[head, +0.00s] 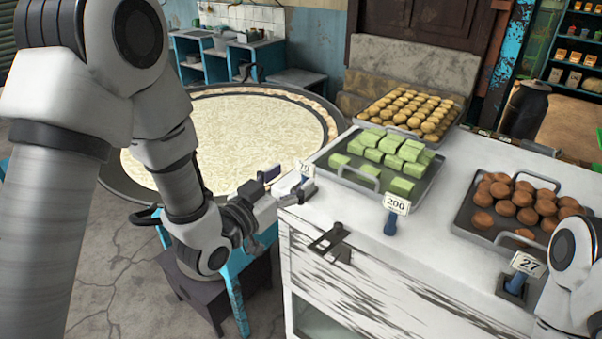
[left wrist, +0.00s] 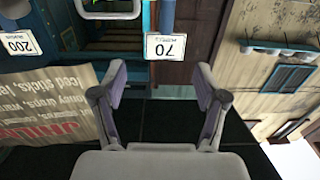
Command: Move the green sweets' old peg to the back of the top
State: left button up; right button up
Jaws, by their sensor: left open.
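The green sweets (head: 393,150) lie on a metal tray on the white counter top (head: 350,222). A peg with a white card reading 70 (head: 305,170) is at the counter's left edge, by the tray's corner; its card also shows upside down in the left wrist view (left wrist: 169,47). A blue peg with a card reading 200 (head: 397,205) stands in front of the green sweets; that card also shows in the left wrist view (left wrist: 18,43). My left gripper (head: 277,186) is open and empty, close to the 70 peg. In its wrist view, the card is beyond the fingertips (left wrist: 161,85), between them.
A tray of golden sweets (head: 408,110) stands at the back and a tray of brown sweets (head: 517,203) at the right. A peg reading 27 (head: 527,264) is at the front right. A large round pan (head: 232,140) lies left of the counter.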

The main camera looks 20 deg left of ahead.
pick_arm(q)
jog(key=shift+f+v, duration=0.2)
jog(key=shift+v, duration=0.7)
pick_arm(e)
jog(key=shift+w+f, duration=0.1)
jog(key=shift+f, duration=0.25)
pick_arm(q)
jog(key=s+a+f+n+g+y, duration=0.1)
jog(key=s+f+g, duration=0.3)
jog(key=f, duration=0.7)
jog(key=s+a+f+n+g+y, duration=0.1)
jog(key=s+a+f+g+y, duration=0.1)
jog(key=s+f+g, duration=0.2)
jog(key=s+a+f+n+g+y, duration=0.1)
jog(key=s+f+g, duration=0.3)
jog(key=f, duration=1.4)
jog(key=s, duration=0.4)
jog(key=shift+s+a+f+g+y, duration=0.25)
jog(key=shift+s+f+g+y, duration=0.05)
jog(key=shift+f+y, duration=0.1)
jog(key=shift+o, duration=0.6)
jog(key=s+a+f+n+g, duration=0.1)
jog(key=s+f+g, duration=0.3)
jog(key=s, duration=0.8)
jog(key=shift+a+f+g+y, duration=0.15)
jog(key=shift+f+g+y, duration=0.2)
jog(key=shift+f, duration=0.5)
